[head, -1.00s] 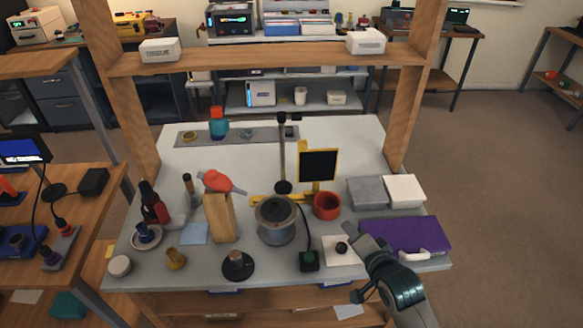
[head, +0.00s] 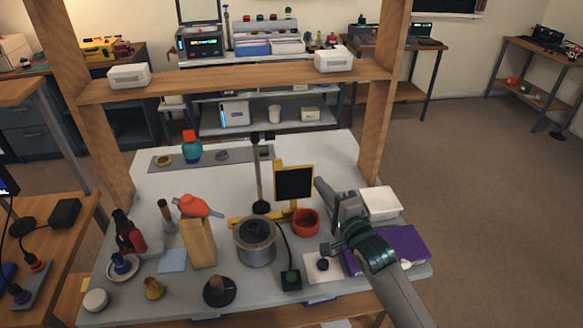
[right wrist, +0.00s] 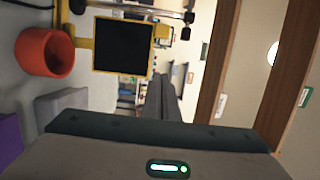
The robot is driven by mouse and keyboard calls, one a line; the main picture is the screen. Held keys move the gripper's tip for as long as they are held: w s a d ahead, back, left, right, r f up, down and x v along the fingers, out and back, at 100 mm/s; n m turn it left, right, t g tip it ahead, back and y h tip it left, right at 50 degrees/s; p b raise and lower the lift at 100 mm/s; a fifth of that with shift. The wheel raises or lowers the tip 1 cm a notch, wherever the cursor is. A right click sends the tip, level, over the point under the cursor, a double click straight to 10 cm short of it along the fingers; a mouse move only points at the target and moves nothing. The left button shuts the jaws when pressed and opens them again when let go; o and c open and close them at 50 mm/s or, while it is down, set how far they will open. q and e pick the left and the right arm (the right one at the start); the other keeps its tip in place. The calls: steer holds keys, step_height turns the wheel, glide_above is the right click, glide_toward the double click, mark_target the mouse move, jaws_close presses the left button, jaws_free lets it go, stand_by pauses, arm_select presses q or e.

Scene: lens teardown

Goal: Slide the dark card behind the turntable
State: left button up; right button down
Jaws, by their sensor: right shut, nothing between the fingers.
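The dark card (head: 294,183) is a black square in a yellow holder (head: 278,168) that stands upright on the table behind the grey round drum, which I take for the turntable (head: 256,251). The card and yellow frame also show in the right wrist view (right wrist: 122,46), to the left of the fingers. My right gripper (head: 320,184) is shut and empty, just right of the card in the head view, with a small gap in the picture. Its closed fingers show in the right wrist view (right wrist: 160,85). My left gripper is out of view.
A red cup (head: 305,222) stands near the card's foot. A white box (head: 380,202) and a purple slab (head: 407,243) lie by my right arm. A dark post (head: 258,180) rises left of the card. A wooden crossbar (head: 230,78) spans above. The back right tabletop is clear.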

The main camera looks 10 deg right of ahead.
mark_target(291, 167)
steer(key=shift+w, duration=0.1)
